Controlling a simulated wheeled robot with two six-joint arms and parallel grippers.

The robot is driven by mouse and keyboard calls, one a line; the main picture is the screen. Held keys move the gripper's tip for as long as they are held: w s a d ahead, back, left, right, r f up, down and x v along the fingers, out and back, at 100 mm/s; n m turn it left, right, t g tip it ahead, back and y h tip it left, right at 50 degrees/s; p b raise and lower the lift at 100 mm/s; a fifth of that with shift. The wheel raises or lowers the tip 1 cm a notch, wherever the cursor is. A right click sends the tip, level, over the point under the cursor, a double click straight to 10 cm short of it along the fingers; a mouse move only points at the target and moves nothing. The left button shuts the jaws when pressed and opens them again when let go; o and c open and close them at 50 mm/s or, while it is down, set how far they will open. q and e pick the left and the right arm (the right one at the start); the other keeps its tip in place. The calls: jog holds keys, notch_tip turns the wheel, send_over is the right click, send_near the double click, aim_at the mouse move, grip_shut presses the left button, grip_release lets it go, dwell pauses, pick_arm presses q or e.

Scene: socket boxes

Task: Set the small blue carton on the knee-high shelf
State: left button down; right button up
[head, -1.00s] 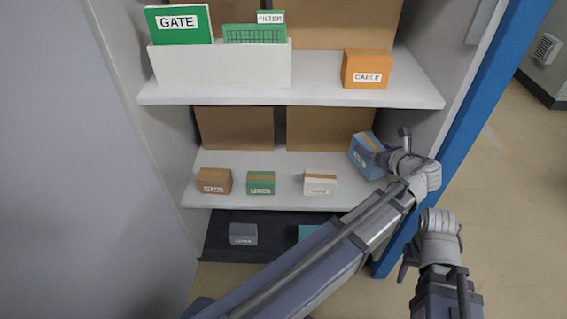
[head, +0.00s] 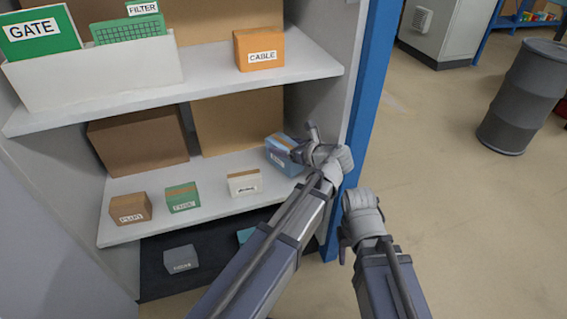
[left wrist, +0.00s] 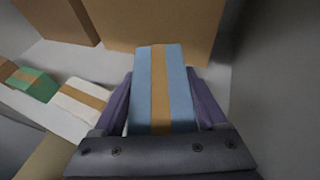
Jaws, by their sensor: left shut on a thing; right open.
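The small blue carton (head: 284,152) with a tan tape strip is at the right end of the middle shelf (head: 215,208). In the left wrist view the blue carton (left wrist: 160,85) sits between both fingers of my left gripper (left wrist: 162,105), which is shut on it. In the head view my left gripper (head: 305,150) reaches in from the front right. The carton looks level and at shelf height; I cannot tell whether its underside touches the board. My right gripper (head: 346,228) is open and empty, outside the cabinet in front of the blue post.
A brown box (head: 130,208), a green box (head: 182,197) and a white box (head: 244,182) stand left of the carton. Large brown boxes (head: 137,142) stand behind. An orange CABLE box (head: 259,49) is on the shelf above. A grey box (head: 181,259) is below. The blue post (head: 362,110) borders the right.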

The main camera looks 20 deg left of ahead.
pick_arm(q)
jog(key=shift+f+b, duration=1.75)
jog(key=shift+f, duration=0.1)
pick_arm(e)
jog(key=shift+f, duration=1.9)
jog(key=shift+f, duration=0.1)
pick_arm(q)
jog(key=shift+f, duration=0.2)
grip_release()
jog(key=shift+r, duration=0.2)
